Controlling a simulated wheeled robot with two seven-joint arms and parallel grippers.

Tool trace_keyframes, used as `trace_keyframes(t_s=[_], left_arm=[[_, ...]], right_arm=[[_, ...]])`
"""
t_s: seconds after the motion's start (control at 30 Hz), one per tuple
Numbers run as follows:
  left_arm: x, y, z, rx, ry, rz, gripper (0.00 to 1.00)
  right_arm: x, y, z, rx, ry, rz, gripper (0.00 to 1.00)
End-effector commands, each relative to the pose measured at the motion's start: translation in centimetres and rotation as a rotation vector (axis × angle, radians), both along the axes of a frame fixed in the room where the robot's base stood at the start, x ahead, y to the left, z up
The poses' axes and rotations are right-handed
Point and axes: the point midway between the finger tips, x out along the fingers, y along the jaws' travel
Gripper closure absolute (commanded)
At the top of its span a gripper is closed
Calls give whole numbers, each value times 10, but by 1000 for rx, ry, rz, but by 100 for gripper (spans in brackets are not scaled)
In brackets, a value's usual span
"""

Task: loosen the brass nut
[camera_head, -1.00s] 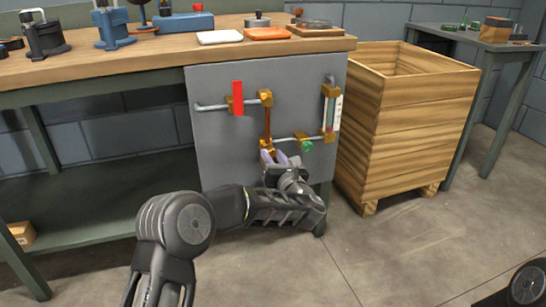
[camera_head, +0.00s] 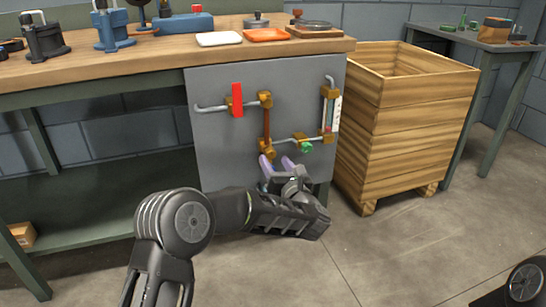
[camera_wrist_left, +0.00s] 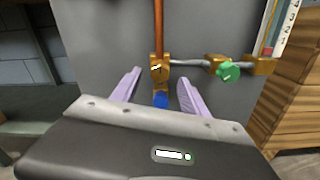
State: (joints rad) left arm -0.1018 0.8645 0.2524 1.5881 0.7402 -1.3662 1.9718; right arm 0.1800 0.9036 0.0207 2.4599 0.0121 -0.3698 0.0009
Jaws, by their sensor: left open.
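The brass nut appears to be part of the brass fitting (camera_head: 266,148) at the foot of the upright copper pipe on the grey panel. The fitting also shows in the left wrist view (camera_wrist_left: 159,70), with a black-and-white mark on it and a blue piece (camera_wrist_left: 160,100) below it. I cannot clearly tell the nut from the fitting's body. My left gripper (camera_head: 276,160) is open and empty, just below and in front of the fitting. In the left wrist view its two lilac fingers (camera_wrist_left: 160,77) stand apart on either side of the fitting's line. My right gripper is out of view.
A red lever (camera_head: 237,99) sits on the upper pipe. A green knob (camera_head: 306,147) and an upright gauge (camera_head: 330,112) are to the fitting's right. A wooden crate (camera_head: 400,125) stands right of the panel, and the workbench top (camera_head: 130,58) is above.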

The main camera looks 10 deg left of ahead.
Motion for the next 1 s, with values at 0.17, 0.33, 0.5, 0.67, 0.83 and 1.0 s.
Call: trace_keyframes(t_s=[0.17,0.33,0.5,0.67,0.83,1.0], left_arm=[[-25,-19,1,3,-2,-7,48],[-37,-25,0,2,0,-3,48],[-40,-25,0,1,-1,1,48],[-40,-25,0,0,0,0,48],[-40,-26,-1,32,22,-2,48],[-33,-41,-11,219,169,-80,48]], right_arm=[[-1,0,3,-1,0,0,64],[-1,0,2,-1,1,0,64],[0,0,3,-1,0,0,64],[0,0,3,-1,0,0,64],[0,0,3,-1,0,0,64],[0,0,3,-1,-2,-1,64]])
